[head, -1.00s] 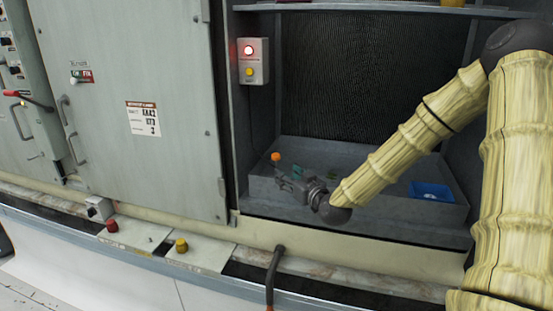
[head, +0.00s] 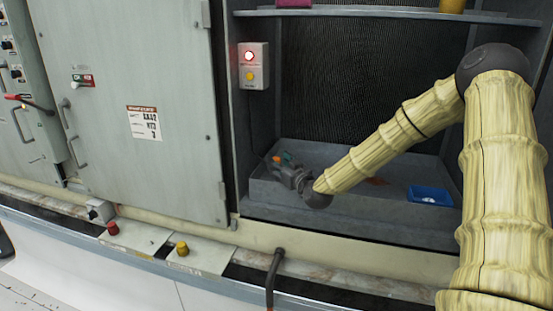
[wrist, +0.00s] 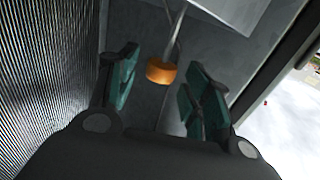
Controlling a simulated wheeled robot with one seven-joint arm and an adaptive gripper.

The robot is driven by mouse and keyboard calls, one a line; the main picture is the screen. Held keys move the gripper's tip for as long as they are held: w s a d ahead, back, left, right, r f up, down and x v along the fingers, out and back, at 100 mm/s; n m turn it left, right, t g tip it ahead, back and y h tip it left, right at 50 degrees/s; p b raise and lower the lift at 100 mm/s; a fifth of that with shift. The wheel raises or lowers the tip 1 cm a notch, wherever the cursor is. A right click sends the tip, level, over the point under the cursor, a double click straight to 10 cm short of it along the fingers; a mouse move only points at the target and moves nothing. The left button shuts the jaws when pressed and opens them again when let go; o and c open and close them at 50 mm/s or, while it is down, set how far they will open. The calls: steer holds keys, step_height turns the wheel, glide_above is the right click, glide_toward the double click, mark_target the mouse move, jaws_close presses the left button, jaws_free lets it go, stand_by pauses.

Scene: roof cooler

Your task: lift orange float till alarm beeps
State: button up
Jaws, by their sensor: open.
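The orange float (wrist: 161,71) is a small orange cylinder on a thin pale rod. In the wrist view it sits between and slightly beyond the two green-padded fingertips of my gripper (wrist: 160,92), with space on both sides. My gripper is open and empty. In the head view the float (head: 277,158) is a small orange spot at the tip of my gripper (head: 281,161), inside the grey basin (head: 330,208). The alarm box (head: 252,66) on the bay's left wall has a lit red lamp above a yellow button.
A blue tray (head: 430,196) lies at the right of the basin. A ribbed dark panel (head: 350,80) forms the bay's back, with a shelf (head: 380,13) above. A closed grey cabinet door (head: 130,110) stands at left. A dark hooked handle (head: 274,270) rises in front.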

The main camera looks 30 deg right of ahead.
steer(key=shift+w+d, duration=0.15)
steer(key=shift+w, duration=1.1)
jaws_close()
